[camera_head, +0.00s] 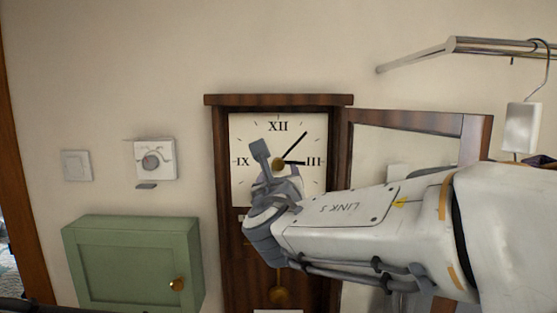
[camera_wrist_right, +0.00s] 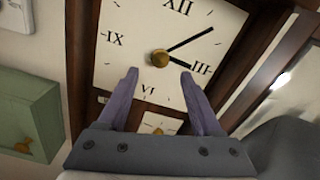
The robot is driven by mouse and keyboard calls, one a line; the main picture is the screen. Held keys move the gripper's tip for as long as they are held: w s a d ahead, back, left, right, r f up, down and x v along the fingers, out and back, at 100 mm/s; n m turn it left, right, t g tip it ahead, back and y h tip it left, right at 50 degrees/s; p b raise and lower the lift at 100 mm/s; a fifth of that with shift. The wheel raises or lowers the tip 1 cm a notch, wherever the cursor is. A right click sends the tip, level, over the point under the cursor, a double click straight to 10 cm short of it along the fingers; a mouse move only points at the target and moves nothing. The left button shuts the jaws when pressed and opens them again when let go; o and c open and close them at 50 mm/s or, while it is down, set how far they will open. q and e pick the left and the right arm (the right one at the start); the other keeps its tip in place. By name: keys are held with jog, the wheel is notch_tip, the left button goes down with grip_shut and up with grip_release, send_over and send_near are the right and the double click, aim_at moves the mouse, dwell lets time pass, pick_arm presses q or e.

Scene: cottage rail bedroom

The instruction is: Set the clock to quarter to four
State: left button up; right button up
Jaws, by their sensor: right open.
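The wall clock (camera_head: 235,125) has a dark wood case and a square white dial with Roman numerals. The dial also shows in the right wrist view (camera_wrist_right: 122,18). The long hand (camera_head: 294,145) points up and right, between I and II. The short thick hand (camera_head: 296,163) points about at III. Both turn about a brass hub (camera_wrist_right: 160,59). My right gripper (camera_wrist_right: 159,74) is open and empty, its fingertips just below the hub, one on each side. In the head view it covers the lower left dial. Contact with the dial cannot be told. My left gripper is not in view.
The clock's glazed door (camera_head: 415,122) stands open to the right, behind my right arm. A green cabinet (camera_head: 125,260) is at lower left, with a thermostat-like dial (camera_head: 155,160) and a switch (camera_head: 77,166) above. A rail (camera_head: 500,45) with a hanger is at upper right.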

aim_at(278, 166)
jog(key=w+p, duration=0.2)
jog(key=w, duration=0.4)
jog(key=shift+r, duration=0.1)
jog(key=shift+w+p, duration=0.3)
jog(key=shift+w, duration=0.35)
grip_shut()
